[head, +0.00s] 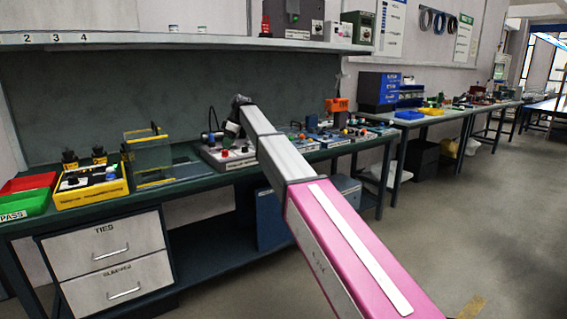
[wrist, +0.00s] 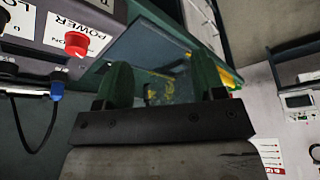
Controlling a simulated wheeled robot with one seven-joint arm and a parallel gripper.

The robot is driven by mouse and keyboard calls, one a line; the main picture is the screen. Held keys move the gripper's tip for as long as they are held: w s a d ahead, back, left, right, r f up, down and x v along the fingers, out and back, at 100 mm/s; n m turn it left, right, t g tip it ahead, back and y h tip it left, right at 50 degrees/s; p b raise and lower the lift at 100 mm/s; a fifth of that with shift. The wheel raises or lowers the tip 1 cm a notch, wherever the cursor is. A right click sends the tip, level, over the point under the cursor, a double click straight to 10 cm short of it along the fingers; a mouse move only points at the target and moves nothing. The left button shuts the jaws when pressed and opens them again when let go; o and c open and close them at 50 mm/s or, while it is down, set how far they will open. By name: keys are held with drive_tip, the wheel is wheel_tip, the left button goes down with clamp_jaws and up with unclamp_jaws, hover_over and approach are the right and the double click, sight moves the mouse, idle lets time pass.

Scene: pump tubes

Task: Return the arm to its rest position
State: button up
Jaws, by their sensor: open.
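My gripper shows in the wrist view (wrist: 162,82), with its two green fingers apart and nothing seen between them. In the head view my arm reaches from the lower right over the bench (head: 190,183). Its far end is small and dark there, near the grey control box (head: 238,163), and the fingers cannot be made out. A grey panel with a red button (wrist: 76,43) and the word POWER is at the upper left of the wrist view. Beyond the fingers is a clear, blue-tinted pane.
A yellow-framed clear tank (head: 153,167) and a yellow box (head: 90,188) with black knobs stand left on the bench. Red (head: 27,183) and green (head: 24,206) trays are at the far left. A shelf (head: 180,41) runs above. Open floor (head: 480,220) lies to the right.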

drive_tip(key=s+d+f+m+h, duration=0.1)
drive_tip(key=s+d+f+m, duration=0.4)
drive_tip(key=d+f, duration=0.75)
drive_tip(key=s+d+f+m+h, duration=0.1)
drive_tip(key=s+d+f+m, duration=0.3)
drive_tip(key=s+d+f, duration=0.6)
drive_tip(key=s+d+f+m+h, duration=0.2)
drive_tip(key=s+d+f+m, duration=0.6)
drive_tip(key=s+d+f, duration=1)
drive_tip(key=s+d, duration=0.2)
drive_tip(key=s, duration=0.2)
drive_tip(key=shift+d+m, duration=0.2)
drive_tip(key=shift+m, duration=0.2)
drive_tip(key=shift+s+f, duration=0.1)
